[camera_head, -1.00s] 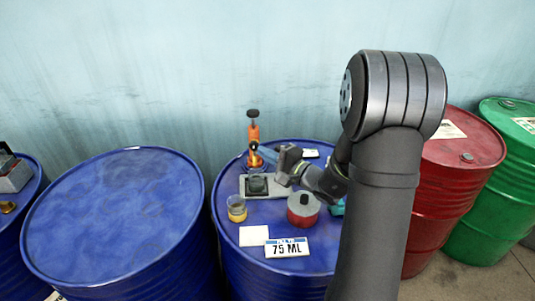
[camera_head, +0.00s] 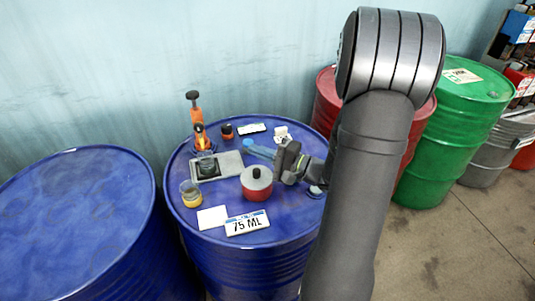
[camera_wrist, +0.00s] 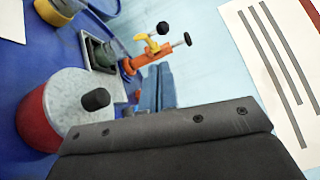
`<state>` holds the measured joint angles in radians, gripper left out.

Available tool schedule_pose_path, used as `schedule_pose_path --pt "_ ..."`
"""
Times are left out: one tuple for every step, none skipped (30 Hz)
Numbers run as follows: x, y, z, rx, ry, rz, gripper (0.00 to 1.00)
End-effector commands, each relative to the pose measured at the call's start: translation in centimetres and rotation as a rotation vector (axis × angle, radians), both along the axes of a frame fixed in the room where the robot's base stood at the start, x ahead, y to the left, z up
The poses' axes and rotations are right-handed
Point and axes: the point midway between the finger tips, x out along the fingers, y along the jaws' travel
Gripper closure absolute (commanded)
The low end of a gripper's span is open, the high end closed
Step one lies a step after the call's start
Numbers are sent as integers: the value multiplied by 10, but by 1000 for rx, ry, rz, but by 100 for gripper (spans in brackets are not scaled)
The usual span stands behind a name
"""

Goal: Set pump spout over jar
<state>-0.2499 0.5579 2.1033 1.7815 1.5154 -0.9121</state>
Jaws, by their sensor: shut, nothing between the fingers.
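The orange pump (camera_head: 196,116) with a black plunger knob stands upright at the drum's back left; it also shows sideways in the wrist view (camera_wrist: 152,58). Its yellow-orange spout (camera_head: 201,137) sticks out on the side toward the scale. A small dark-looking jar (camera_head: 208,168) stands on the scale's black pad; it also shows in the wrist view (camera_wrist: 97,50). I cannot tell if the spout is above the jar's mouth. My gripper (camera_head: 250,147) is shut and empty, its blue fingers pointing left, to the right of the pump and apart from it.
The grey scale (camera_head: 233,165) lies mid-drum. A red pot with grey lid (camera_head: 257,183) stands close in front of my gripper. A cup of yellow oil (camera_head: 190,194), a white card (camera_head: 212,218) and a "75 ML" sign (camera_head: 247,223) are at the front.

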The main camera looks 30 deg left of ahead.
Motion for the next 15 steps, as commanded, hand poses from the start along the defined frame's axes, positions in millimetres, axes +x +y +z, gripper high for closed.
schedule_pose_path --pt "2 -7 0 0 -1 -4 100" --pt "2 -10 0 0 -1 -4 100" --pt "2 -14 -1 -1 -1 -4 100" --pt "2 -16 -1 0 -1 -4 100" --pt "2 -18 -1 0 -1 -4 100" --pt "2 -20 -1 0 0 -3 100" --pt "2 -22 -1 -1 0 -3 100" --pt "2 -23 -1 1 0 -2 100" --pt "2 -24 -1 1 0 -2 100" --pt "2 -25 -1 1 0 -2 100" --pt "2 -25 -1 1 0 -2 100" --pt "2 -25 -1 1 0 -2 100" --pt "2 -25 -1 1 0 -2 100" --pt "2 -25 -1 1 0 -2 100" --pt "2 -25 -1 1 0 -1 100"
